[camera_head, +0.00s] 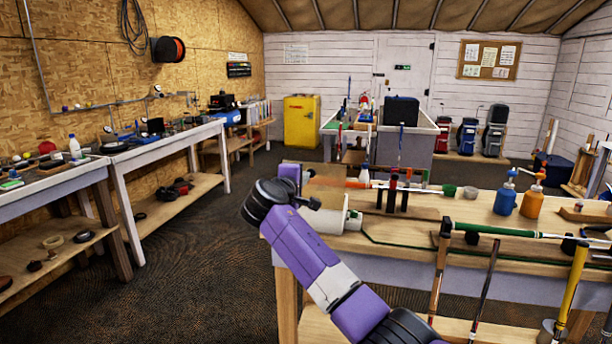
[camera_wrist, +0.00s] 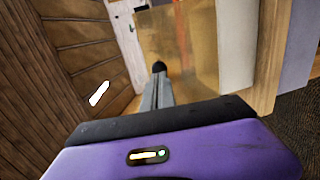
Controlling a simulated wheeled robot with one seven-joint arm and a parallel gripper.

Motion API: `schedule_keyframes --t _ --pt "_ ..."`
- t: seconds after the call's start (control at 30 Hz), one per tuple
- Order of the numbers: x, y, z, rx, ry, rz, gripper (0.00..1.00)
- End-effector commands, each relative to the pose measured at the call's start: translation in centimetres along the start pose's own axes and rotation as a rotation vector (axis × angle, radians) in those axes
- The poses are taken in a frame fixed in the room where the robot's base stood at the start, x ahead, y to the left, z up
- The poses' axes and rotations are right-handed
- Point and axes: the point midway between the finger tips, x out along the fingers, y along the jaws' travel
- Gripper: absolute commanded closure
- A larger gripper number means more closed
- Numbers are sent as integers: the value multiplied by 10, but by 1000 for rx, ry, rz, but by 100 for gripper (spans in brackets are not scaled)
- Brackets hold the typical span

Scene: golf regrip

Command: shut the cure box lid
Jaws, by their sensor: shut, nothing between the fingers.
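The cure box (camera_head: 330,220) is the pale box at the left end of the near bench in the head view, partly hidden behind my arm. A brownish, amber-looking panel that appears to be its lid (camera_head: 326,188) stands raised above it. In the wrist view the amber lid (camera_wrist: 205,50) fills the upper middle, with a pale wall (camera_wrist: 237,45) to its right. My gripper (camera_wrist: 160,68) is shut and empty, its fingers in front of the lid. I cannot tell whether they touch it. In the head view the fingers are not clear.
The near bench (camera_head: 400,255) holds a stand with upright dark posts (camera_head: 392,195), a blue bottle (camera_head: 505,198) and an orange bottle (camera_head: 533,201). Golf clubs lean along its front edge. The dark floor (camera_head: 190,270) left of the bench is clear.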

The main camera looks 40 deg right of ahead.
Motion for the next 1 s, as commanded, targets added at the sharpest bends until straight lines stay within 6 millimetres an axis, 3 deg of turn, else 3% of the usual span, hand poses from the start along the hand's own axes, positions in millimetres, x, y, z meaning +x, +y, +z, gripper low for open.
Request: schedule_keyframes --t 0.27,1.0 --pt "21 0 1 -1 -1 0 100" --pt "26 11 0 -4 -1 -79 100"
